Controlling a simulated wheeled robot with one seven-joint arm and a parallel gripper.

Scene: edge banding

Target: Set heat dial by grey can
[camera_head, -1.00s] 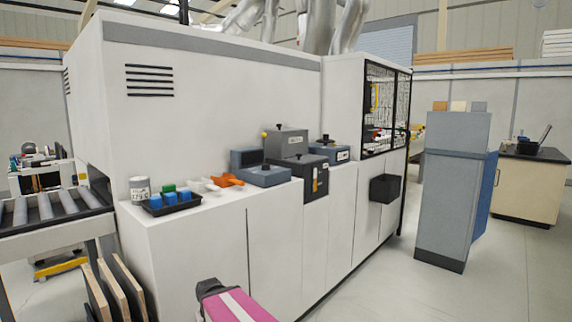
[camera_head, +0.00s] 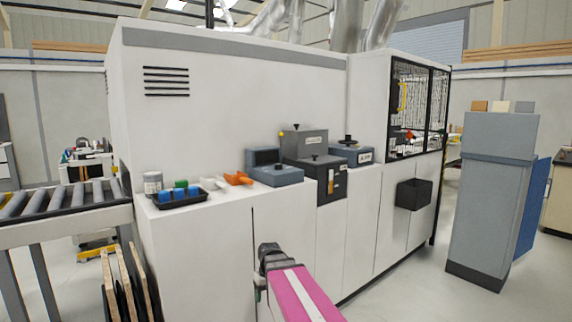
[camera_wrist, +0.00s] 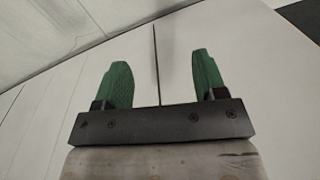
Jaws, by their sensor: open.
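The grey can (camera_head: 153,183) with a printed label stands upright at the left end of the white machine's ledge. Several dark grey units with knobs stand farther right: a low unit (camera_head: 277,175), a taller box (camera_head: 304,143), a front box with an orange mark (camera_head: 329,178) and a right unit (camera_head: 352,155). I cannot tell which knob is the heat dial; the markings are too small. My gripper (camera_head: 262,286) is below the ledge, in front of the cabinet doors. In the wrist view its green fingers (camera_wrist: 162,75) are apart with nothing between them.
A black tray (camera_head: 181,201) of blue and green blocks and an orange scoop (camera_head: 238,179) lie near the can. A roller conveyor (camera_head: 65,205) is at left. A black bin (camera_head: 413,195) hangs on the machine front. A grey cabinet (camera_head: 492,205) stands at right; floor shows between.

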